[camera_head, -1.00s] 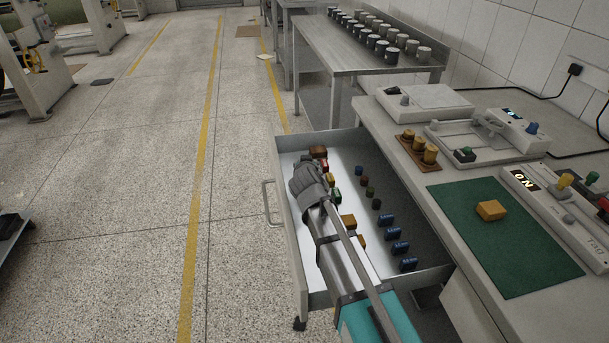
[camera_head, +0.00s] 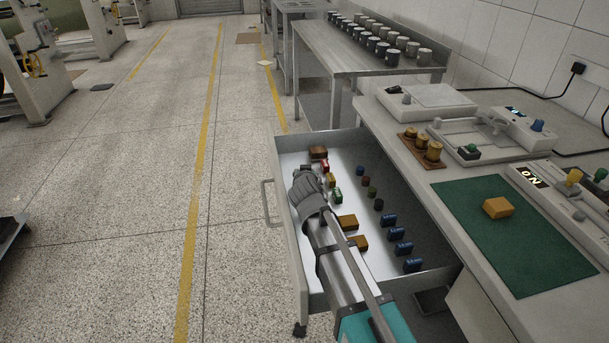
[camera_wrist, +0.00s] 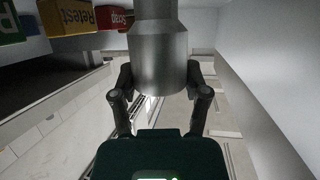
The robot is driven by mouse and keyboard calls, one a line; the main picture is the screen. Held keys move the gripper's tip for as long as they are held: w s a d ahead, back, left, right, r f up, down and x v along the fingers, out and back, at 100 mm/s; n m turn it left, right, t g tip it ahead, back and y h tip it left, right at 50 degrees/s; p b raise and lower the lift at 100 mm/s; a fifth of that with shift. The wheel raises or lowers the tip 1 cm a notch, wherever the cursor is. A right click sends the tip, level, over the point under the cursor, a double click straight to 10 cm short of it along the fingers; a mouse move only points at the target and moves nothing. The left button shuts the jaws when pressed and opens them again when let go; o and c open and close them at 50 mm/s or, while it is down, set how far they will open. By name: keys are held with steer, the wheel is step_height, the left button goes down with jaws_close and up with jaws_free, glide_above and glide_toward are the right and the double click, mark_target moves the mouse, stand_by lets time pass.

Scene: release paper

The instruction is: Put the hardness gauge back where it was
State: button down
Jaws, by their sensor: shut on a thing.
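My gripper (camera_head: 306,188) is over the left side of the open drawer (camera_head: 283,200) in the head view. In the wrist view my gripper (camera_wrist: 160,128) has its two fingers against a dark rounded box with a lit green strip, which I take to be the hardness gauge (camera_wrist: 155,158). The gripper is shut on it. The box hides the fingertips. I cannot make out the gauge in the head view, where my gripper and arm cover that spot. A grey cylinder fills the top middle of the wrist view.
Coloured blocks (camera_wrist: 68,17) marked "Retest" and "Scrap" are near the gripper. Several blue blocks (camera_head: 403,248) and small pegs (camera_head: 368,181) stand at the drawer's right. Tan blocks (camera_head: 348,222) lie beside my arm. The bench holds a green mat (camera_head: 535,250) and instruments.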

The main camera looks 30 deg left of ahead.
steer(key=shift+f, duration=0.1)
steer(key=shift+c, duration=0.4)
jaws_free()
steer(key=shift+r, duration=0.2)
